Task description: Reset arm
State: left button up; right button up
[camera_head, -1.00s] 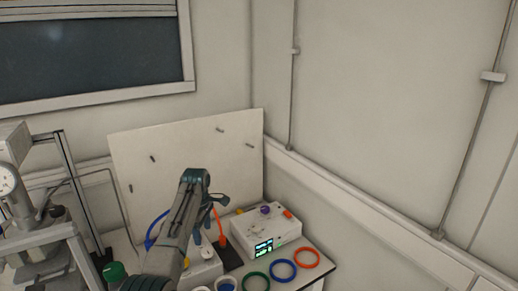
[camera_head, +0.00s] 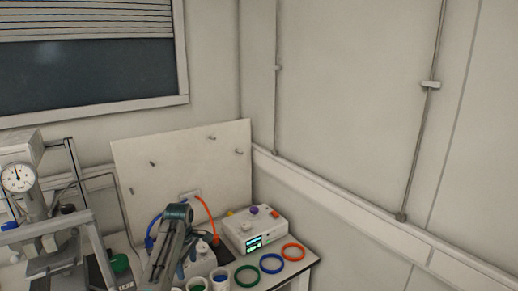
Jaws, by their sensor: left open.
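My left arm reaches up from the bottom of the head view, and its dark teal-grey wrist stands in front of the white panel. My left gripper (camera_head: 187,262) hangs down beyond the arm, partly hidden by it, and is open. Nothing shows between its fingers. It is close to a white bottle (camera_head: 203,252) and the small cups on the table; whether it touches them I cannot tell. My right gripper is not in view.
A white box with a lit display (camera_head: 250,228) stands on the table. Green (camera_head: 247,274), blue (camera_head: 271,263) and orange (camera_head: 293,252) rings lie before it. A metal frame with a dial gauge (camera_head: 18,177) stands left. A white panel (camera_head: 140,185) rises behind.

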pick_arm(q)
jog(key=s+a+f+m+t, duration=0.15)
jog(key=s+f+m, duration=0.25)
jog(key=s+f, duration=0.55)
jog(key=s+a+f+m, duration=0.3)
jog(key=s+f+m, duration=0.1)
jog(key=s, duration=1.1)
jog(key=s+r+m+t, duration=0.1)
jog(key=s+r+m, duration=0.3)
jog(key=s, duration=0.8)
jog(key=s+r+m+t, duration=0.1)
jog(key=s+r+m, duration=0.3)
jog(key=s, duration=0.9)
notch_tip(320, 180, down, 37)
jog(key=a+g+b, duration=0.2)
jog(key=b, duration=0.3)
jog(key=s+a+f+b, duration=0.1)
jog(key=s+f+b, duration=0.2)
jog(key=s+f, duration=1.5)
notch_tip(320, 180, down, 4)
jog(key=shift+s+a+r+n+g+y+b, duration=0.2)
jog(key=shift+r+n+g+y+b, duration=0.1)
jog(key=shift+n+g+y, duration=0.1)
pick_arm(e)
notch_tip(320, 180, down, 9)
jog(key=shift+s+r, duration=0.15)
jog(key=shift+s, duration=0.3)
